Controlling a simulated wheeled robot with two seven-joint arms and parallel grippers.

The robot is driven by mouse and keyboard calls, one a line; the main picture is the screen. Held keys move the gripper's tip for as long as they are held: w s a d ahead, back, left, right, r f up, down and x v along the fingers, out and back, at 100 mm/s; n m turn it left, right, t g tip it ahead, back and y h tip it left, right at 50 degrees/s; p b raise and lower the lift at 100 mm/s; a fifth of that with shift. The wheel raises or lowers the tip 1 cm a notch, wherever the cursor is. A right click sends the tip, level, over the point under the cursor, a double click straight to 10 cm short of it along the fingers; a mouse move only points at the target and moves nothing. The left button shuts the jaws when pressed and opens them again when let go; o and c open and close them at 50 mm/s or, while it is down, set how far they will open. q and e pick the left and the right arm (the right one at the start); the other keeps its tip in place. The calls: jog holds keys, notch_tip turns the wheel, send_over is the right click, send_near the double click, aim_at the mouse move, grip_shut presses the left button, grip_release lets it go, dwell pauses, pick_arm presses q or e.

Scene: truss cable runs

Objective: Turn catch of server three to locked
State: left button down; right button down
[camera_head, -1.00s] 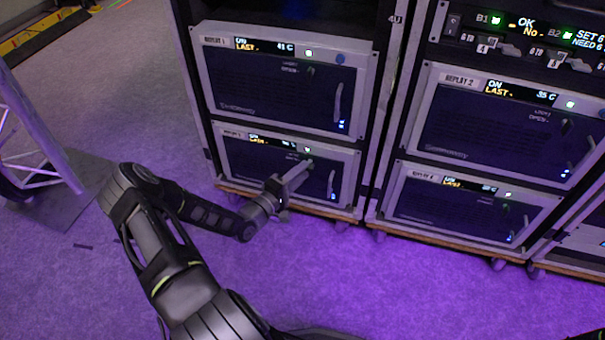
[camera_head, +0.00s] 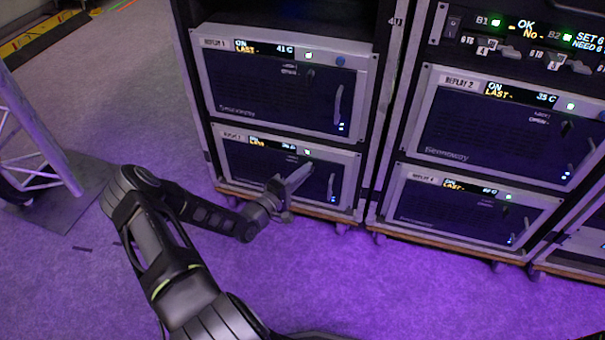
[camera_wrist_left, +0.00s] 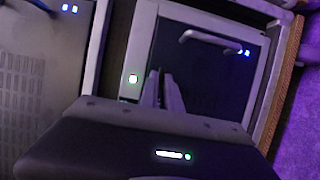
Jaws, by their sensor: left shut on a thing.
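Server three (camera_head: 240,168) is the lower unit of the left rack, its label too blurred to read surely. Its dark front has a small display, a lit button (camera_head: 307,152) and a handle (camera_head: 331,187) at right. My left gripper (camera_head: 306,172) reaches its front just below the lit button, where the catch sits. In the left wrist view the fingers (camera_wrist_left: 162,88) are close together against the front panel, beside the lit button (camera_wrist_left: 133,78). The gripper is shut on the catch, which the fingers hide; its angle cannot be told. My right gripper is out of view.
The unit labelled Replay 1 (camera_head: 285,95) sits directly above. The right rack holds Replay 2 (camera_head: 490,125) and another unit (camera_head: 450,205) below it. A truss foot plate (camera_head: 70,200) stands at left. The purple-lit floor (camera_head: 400,290) in front is clear.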

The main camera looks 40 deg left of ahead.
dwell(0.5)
pick_arm(q)
jog(key=m+g+y+p, duration=0.1)
jog(key=m+p, duration=0.1)
jog(key=m, duration=0.2)
jog(key=m+g+y+p, duration=0.2)
jog(key=m, duration=0.3)
jog(key=r+m+g+y+p, duration=0.1)
jog(key=m+g+y+p, duration=0.1)
jog(key=m, duration=0.2)
jog(key=shift+w+d+m, duration=0.1)
jog(key=shift+d+m, duration=0.2)
jog(key=shift+d, duration=0.1)
jog(key=shift+y, duration=0.3)
dwell(0.4)
jog(key=c, duration=1.6)
grip_release()
jog(key=shift+o, duration=0.2)
